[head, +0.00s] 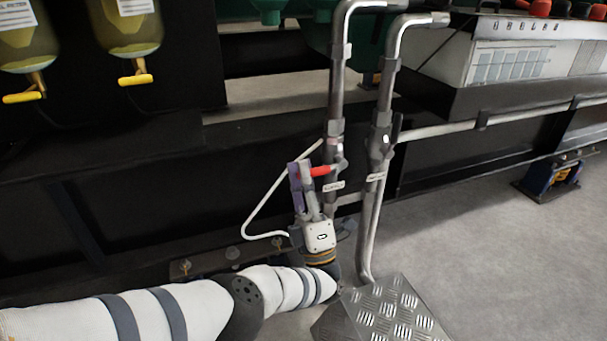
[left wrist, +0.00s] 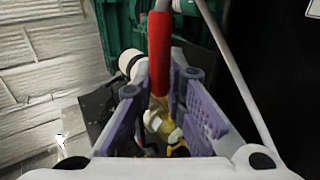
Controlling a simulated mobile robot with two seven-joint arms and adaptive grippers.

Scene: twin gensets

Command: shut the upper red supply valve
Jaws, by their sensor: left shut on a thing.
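The red supply valve's lever (head: 322,170) lies roughly level in the head view, beside the left of two upright grey pipes. In the left wrist view the red lever (left wrist: 159,50) stands between my finger pads, with a brass valve body (left wrist: 158,120) below it. My left gripper (head: 300,173) has its purple fingers at the lever's left end and is shut on it. The fingers also show in the left wrist view (left wrist: 160,84), on either side of the lever. The exact contact is partly hidden. My right gripper is in neither view.
The right pipe (head: 381,137) stands close beside the valve. A white bent tube (head: 262,212) runs left of the gripper. A tread-plate step (head: 385,315) sits below. Two yellow-handled filter bowls (head: 130,30) hang at upper left. Grey floor (head: 480,240) is open at right.

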